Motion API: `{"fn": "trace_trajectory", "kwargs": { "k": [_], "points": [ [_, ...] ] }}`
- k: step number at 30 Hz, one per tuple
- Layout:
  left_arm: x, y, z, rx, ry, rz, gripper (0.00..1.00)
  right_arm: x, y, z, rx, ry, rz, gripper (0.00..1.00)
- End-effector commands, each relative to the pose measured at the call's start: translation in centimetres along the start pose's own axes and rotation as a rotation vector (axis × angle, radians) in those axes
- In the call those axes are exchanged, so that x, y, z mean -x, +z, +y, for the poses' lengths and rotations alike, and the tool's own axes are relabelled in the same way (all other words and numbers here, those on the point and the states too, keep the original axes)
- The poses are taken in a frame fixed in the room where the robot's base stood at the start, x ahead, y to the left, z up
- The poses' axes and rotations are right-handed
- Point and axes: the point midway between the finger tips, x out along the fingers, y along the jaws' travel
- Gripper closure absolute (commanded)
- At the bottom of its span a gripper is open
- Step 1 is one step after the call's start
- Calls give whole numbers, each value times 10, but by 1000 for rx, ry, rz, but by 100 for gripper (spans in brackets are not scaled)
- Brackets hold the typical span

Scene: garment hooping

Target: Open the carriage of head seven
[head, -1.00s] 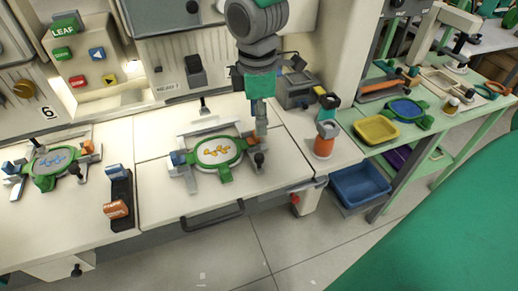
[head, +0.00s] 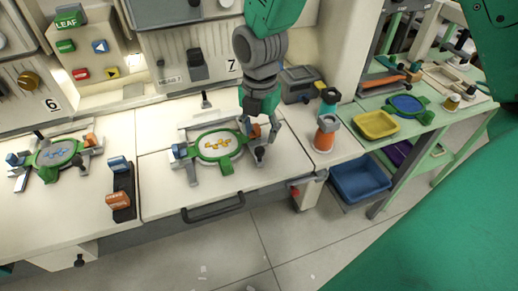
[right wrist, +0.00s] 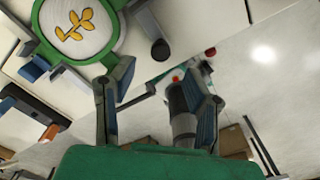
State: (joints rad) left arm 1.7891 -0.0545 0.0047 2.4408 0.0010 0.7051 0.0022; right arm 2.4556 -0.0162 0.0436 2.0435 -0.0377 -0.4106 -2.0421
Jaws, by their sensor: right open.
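Head seven, marked by its 7 label (head: 232,66), is in the middle of the head view. Below it, a green hoop (head: 196,151) with white cloth and an orange-yellow leaf design sits on the carriage, between a blue clamp (head: 179,150) at left and an orange clamp (head: 255,131) at right. A black knob (head: 260,153) stands at the carriage's right side. My right gripper (head: 262,130) is open and empty over this right side. In the right wrist view its fingers (right wrist: 150,100) are spread, with the knob (right wrist: 160,50) and hoop beyond them. My left gripper is not in view.
Head six's hoop (head: 58,153) lies at left, beside a dark holder (head: 123,190) with blue and orange parts. A black handle (head: 213,207) is on the table's front. A yellow tray (head: 377,125) is farther right.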

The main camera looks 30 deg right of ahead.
Motion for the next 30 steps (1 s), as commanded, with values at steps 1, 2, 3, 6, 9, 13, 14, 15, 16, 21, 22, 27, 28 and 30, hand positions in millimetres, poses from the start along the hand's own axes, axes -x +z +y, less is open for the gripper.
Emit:
{"fn": "trace_trajectory", "kwargs": {
  "k": [1,2,3,6,9,13,14,15,16,21,22,27,28,30],
  "points": [
    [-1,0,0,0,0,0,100,-13,0,-1,2,-5,0,57],
    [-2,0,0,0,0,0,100,-19,0,-1,1,-4,1,57],
    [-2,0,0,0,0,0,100,-26,0,-1,0,-4,1,57],
    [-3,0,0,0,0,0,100,-42,-1,-1,0,-2,0,57],
    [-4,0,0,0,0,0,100,-54,0,0,1,-1,0,57],
    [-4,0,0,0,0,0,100,-63,0,0,0,0,0,57],
    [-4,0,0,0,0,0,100,-63,0,0,0,0,-1,57],
    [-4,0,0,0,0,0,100,-64,0,0,0,1,-1,57],
    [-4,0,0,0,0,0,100,-65,0,0,0,1,-1,57],
    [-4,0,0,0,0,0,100,-65,0,0,0,2,-1,57],
    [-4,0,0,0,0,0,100,-65,0,0,0,1,-1,57],
    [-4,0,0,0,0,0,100,-64,0,0,0,1,-1,100],
    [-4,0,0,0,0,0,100,-64,0,0,0,2,-1,100],
    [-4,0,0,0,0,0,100,-64,0,0,0,2,-1,100]
  ]
}}
